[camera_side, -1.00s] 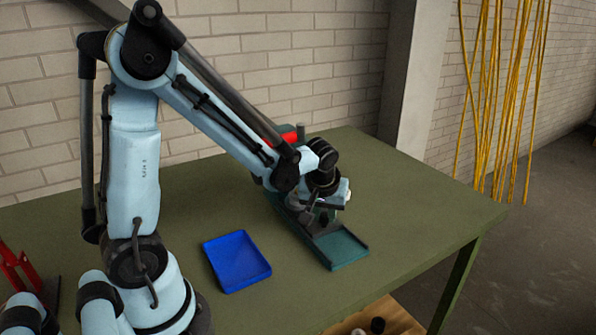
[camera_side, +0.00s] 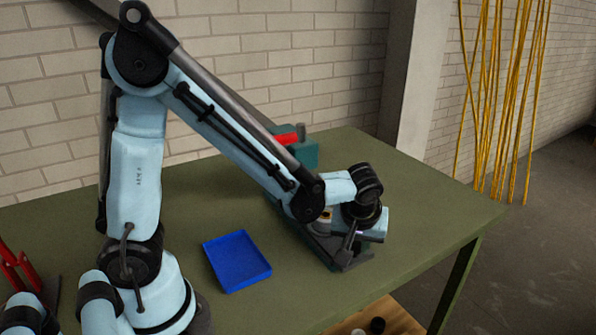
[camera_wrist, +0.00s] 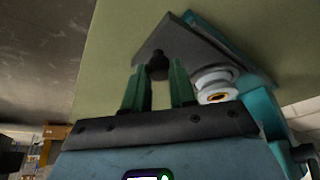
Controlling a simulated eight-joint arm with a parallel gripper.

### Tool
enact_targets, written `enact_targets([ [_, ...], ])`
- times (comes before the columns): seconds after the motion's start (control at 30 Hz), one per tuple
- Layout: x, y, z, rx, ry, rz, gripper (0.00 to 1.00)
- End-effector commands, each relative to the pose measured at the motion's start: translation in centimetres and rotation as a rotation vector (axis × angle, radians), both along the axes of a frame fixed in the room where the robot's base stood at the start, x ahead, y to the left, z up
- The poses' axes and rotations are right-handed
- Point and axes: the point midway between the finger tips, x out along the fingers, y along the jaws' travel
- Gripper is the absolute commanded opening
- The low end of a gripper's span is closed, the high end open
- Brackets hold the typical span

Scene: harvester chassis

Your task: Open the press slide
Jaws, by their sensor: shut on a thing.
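The teal press body (camera_side: 307,154) stands at the back of the bench with a red part (camera_side: 288,139) on it. Its rail runs toward the front bench edge, largely behind my arm. The dark grey press slide (camera_side: 352,264) lies at the rail's front end; its plate (camera_wrist: 180,44) also shows in the wrist view. A white round part with a gold ring (camera_wrist: 216,88) sits on it. My gripper (camera_wrist: 158,78) has its green fingers either side of a black knob (camera_wrist: 157,64) on the slide and is shut on it. In the side view the fingertips are hard to make out.
A blue tray (camera_side: 237,262) lies on the green bench (camera_side: 430,200), left of the rail. The bench right of the rail is clear. A red object (camera_side: 14,268) stands at the far left, and a wooden shelf (camera_side: 385,318) shows below the bench.

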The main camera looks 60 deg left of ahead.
Motion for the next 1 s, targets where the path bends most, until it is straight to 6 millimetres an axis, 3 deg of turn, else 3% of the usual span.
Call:
enact_targets([
  [0.1,0.0,0.1,0.0,-0.001,-0.001,0.001,0.0],
  [0.13,0.0,0.1,0.0,-0.001,-0.001,0.001,0.3],
  [0.27,0.0,0.1,0.0,-0.001,-0.001,0.002,0.5],
  [0.67,-0.1,0.0,0.3,0.0,0.0,0.001,0.51],
  [1.0,-1.3,-1.2,4.4,0.0,0.0,-0.001,0.51],
])
